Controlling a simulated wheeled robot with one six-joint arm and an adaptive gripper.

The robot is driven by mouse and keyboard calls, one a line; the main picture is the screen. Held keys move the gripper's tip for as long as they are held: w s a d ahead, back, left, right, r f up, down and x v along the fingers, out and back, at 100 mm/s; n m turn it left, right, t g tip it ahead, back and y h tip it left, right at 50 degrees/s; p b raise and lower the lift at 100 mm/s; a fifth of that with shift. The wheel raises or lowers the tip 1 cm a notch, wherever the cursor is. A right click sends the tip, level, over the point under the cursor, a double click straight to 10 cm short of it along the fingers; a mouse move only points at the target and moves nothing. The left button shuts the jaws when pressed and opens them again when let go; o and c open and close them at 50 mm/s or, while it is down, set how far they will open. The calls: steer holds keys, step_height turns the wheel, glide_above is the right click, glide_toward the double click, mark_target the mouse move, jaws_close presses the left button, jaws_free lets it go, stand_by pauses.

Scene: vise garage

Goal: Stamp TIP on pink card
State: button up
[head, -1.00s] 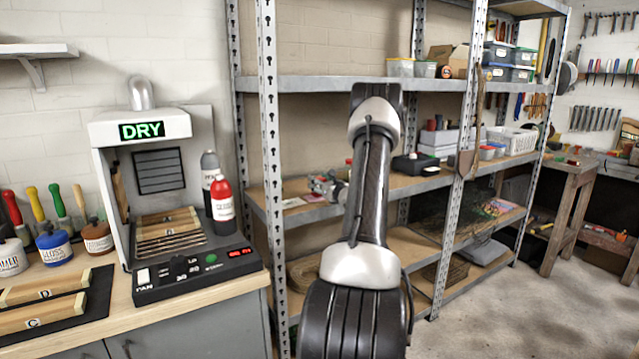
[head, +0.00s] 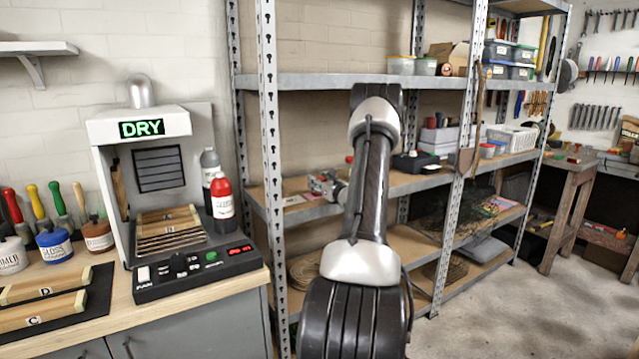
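A small pale sheet with a pinkish tint (head: 295,199) lies on the middle shelf, left of my arm; I cannot tell whether it is the pink card. A small grey metal device (head: 325,186) is beside it, partly behind my arm; its exact nature is unclear. A red-topped item (head: 349,160) shows at my arm's left edge, and a dark flat box (head: 415,162) stands to the right on the same shelf. No TIP lettering can be read. My arm rises in the centre and hides part of the shelf. My gripper cannot be made out.
A metal shelf rack (head: 310,84) fills the middle. A drying cabinet marked DRY (head: 141,128) stands on the left bench, with a red bottle (head: 221,197) and wooden blocks (head: 42,312). A wooden workbench (head: 567,215) is at the right. The floor (head: 510,310) there is clear.

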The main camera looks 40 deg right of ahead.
steer(key=shift+r, duration=3.5)
steer(key=shift+a, duration=0.1)
